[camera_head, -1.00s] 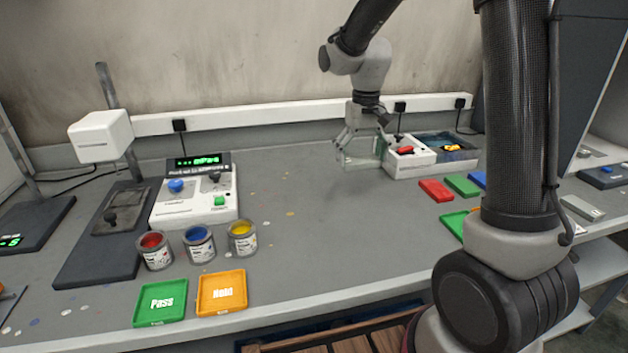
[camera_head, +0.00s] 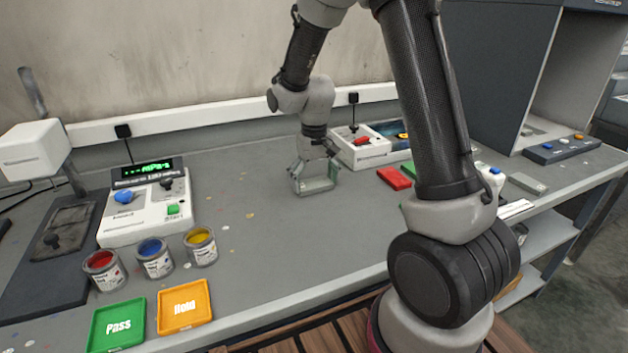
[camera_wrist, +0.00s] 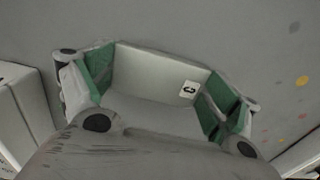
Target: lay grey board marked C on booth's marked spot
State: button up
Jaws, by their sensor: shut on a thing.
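My gripper (camera_head: 314,184) is shut on the grey board marked C (camera_head: 318,185), above the bench left of the white box. In the wrist view the pale grey board (camera_wrist: 150,78) stands between the green-padded fingers of my gripper (camera_wrist: 160,95), and its white C label faces the camera. A dark grey booth (camera_head: 495,65) with an open front stands at the far right. Its marked spot cannot be made out.
A white box (camera_head: 362,150) with a red part stands close right of my gripper. A red tray (camera_head: 394,178) lies farther right. A button panel (camera_head: 568,148) lies before the booth. Paint cans (camera_head: 155,257) and the Pass (camera_head: 117,324) and Hold (camera_head: 184,306) trays are left. The middle bench is clear.

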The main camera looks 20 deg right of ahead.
jog(key=o, duration=0.8)
jog(key=shift+f, duration=0.1)
